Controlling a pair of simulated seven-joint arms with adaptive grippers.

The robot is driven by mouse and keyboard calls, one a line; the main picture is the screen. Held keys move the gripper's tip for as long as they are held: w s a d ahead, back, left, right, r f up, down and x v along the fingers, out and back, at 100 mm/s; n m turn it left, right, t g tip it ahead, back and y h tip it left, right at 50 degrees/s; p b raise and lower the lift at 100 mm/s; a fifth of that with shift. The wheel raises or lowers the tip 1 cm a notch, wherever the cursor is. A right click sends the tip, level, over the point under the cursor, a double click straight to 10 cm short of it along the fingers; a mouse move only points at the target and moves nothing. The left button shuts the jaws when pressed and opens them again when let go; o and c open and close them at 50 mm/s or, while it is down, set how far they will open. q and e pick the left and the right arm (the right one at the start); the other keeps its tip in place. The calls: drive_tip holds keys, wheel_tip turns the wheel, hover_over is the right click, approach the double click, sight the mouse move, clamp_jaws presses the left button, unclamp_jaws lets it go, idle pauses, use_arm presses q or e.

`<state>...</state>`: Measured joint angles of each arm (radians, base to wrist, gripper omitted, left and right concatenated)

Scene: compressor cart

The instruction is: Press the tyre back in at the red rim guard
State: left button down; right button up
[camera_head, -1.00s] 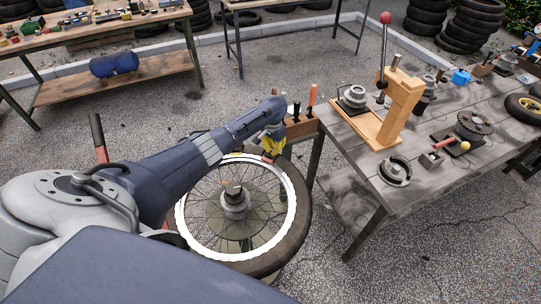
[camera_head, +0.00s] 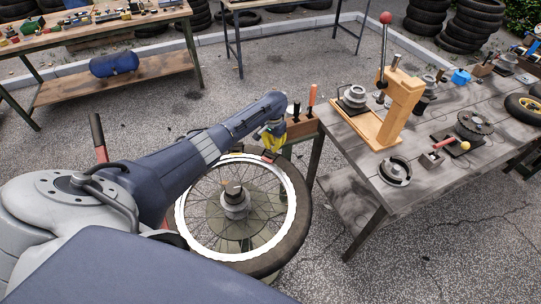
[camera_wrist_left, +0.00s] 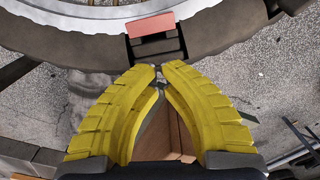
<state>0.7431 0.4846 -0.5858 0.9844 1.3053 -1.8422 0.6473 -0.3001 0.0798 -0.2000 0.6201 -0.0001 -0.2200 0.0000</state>
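The spoked wheel lies flat with its white rim (camera_head: 290,200) inside a dark tyre (camera_head: 305,215); the tyre (camera_wrist_left: 95,48) also crosses the top of the left wrist view. The red rim guard (camera_wrist_left: 152,25) sits at the rim edge, with a dark block below it over the tyre. In the head view the guard (camera_head: 270,156) is small, at the wheel's far side. My left gripper (camera_wrist_left: 160,71) has yellow fingers with their tips together and nothing seen between them. In the head view the gripper (camera_head: 271,144) is just beyond the guard; contact is unclear. My right gripper is not in view.
A grey workbench (camera_head: 345,140) stands right of the wheel, with a wooden lever press (camera_head: 400,110) on it. A tool holder (camera_head: 300,127) with upright handles is close beside my left gripper. Another bench (camera_head: 60,45) is at the back left.

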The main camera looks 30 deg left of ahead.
use_arm(q)
drive_tip(key=shift+r, duration=2.8)
